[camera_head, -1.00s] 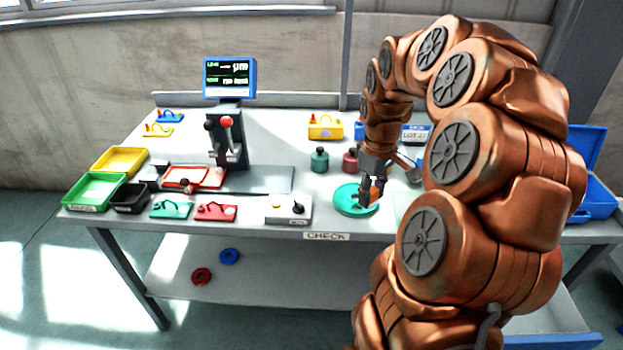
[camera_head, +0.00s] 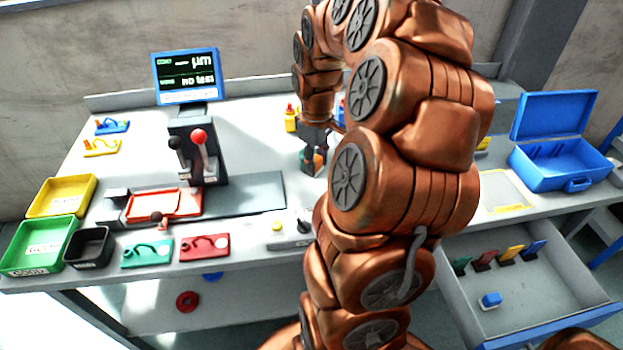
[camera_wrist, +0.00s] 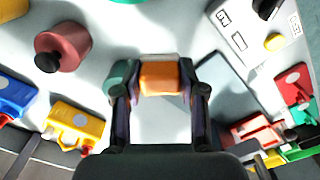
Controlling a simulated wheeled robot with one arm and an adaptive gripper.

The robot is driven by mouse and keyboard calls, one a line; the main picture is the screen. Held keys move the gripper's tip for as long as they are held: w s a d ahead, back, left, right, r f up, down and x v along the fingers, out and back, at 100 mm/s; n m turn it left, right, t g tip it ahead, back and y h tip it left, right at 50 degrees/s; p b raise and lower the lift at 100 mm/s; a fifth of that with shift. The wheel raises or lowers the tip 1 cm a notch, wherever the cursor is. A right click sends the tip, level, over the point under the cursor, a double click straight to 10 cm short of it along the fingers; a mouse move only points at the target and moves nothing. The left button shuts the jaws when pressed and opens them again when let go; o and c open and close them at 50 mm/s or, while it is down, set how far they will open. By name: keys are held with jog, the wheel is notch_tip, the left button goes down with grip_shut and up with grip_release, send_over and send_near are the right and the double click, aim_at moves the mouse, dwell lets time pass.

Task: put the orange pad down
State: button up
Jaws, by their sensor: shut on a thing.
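My gripper (camera_wrist: 160,85) is shut on the orange pad (camera_wrist: 160,77), a small orange block between its two fingertips in the wrist view. In the head view the gripper (camera_head: 316,152) is above the bench, right of the lever stand, with a bit of the orange pad (camera_head: 318,160) showing at its tips. A teal weight (camera_wrist: 119,75) stands close beside the left finger in the wrist view. I cannot tell whether the pad touches the bench.
A dark red weight (camera_wrist: 66,46) stands left in the wrist view, near a yellow device (camera_wrist: 78,122). The lever stand (camera_head: 196,150) and grey box with a yellow button (camera_head: 290,232) are nearby. An open blue case (camera_head: 560,160) and open drawer (camera_head: 520,275) lie right.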

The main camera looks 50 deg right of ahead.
aim_at(316, 160)
jog(key=shift+f+p, duration=0.5)
jog(key=shift+f, duration=2.95)
jog(key=shift+f, duration=0.1)
jog(key=o, duration=1.2)
jog(key=shift+c, duration=0.2)
notch_tip(316, 160, up, 12)
jog(key=shift+r+b, duration=0.15)
jog(key=shift+b, duration=0.9)
jog(key=s+a, duration=0.4)
jog(key=a, duration=1.4)
jog(key=s+a+f+m+g, duration=0.1)
jog(key=s+a+f, duration=0.2)
jog(key=s+a, duration=0.6)
jog(key=s, duration=0.4)
jog(key=shift+a+m+g, duration=0.25)
jog(key=shift+m+g, duration=0.05)
jog(key=shift+g, duration=0.1)
